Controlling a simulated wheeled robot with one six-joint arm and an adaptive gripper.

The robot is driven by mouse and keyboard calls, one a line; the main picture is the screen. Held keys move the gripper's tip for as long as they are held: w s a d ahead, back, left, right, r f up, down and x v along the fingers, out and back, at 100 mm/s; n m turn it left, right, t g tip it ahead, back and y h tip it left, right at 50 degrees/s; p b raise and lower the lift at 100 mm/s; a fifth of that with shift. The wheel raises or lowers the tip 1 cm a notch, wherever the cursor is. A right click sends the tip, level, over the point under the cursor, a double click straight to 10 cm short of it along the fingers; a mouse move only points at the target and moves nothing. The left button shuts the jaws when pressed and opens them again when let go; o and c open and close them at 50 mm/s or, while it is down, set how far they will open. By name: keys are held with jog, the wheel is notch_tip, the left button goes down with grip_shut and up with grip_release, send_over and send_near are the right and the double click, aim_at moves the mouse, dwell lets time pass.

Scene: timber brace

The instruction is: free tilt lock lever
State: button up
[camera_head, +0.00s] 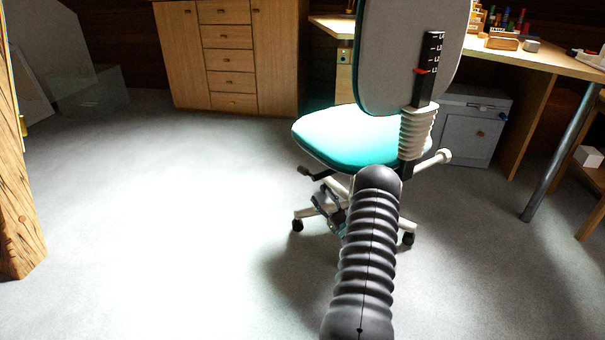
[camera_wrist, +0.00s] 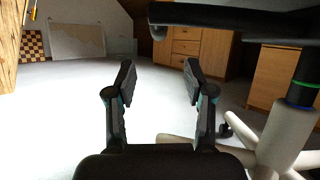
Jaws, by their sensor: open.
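The swivel chair (camera_head: 345,138) has a teal seat and a pale grey back. A black lever (camera_head: 314,174) sticks out to the left under the seat. A pale lever with a round knob (camera_head: 435,160) sticks out to the right; I cannot tell which one locks the tilt. My gripper (camera_head: 328,206) is low under the seat, below the black lever, and partly hidden by my arm. In the wrist view my gripper (camera_wrist: 159,85) is open and empty. A black bar (camera_wrist: 235,20), perhaps the lever or seat underside, crosses above the fingers, apart from them.
The chair's column and pale base (camera_wrist: 283,135) stand close on the right in the wrist view. A wooden cabinet (camera_head: 232,55) is at the back, a desk (camera_head: 540,56) at the right with a grey cabinet (camera_head: 460,128) under it. The floor (camera_head: 150,200) at left is clear.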

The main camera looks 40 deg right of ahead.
aim_at(306, 175)
jog(key=x, duration=1.2)
jog(key=shift+w+r+b, duration=0.2)
jog(key=shift+w+b, duration=0.1)
jog(key=shift+b, duration=0.1)
jog(key=shift+a, duration=0.1)
jog(key=shift+c, duration=0.2)
grip_shut()
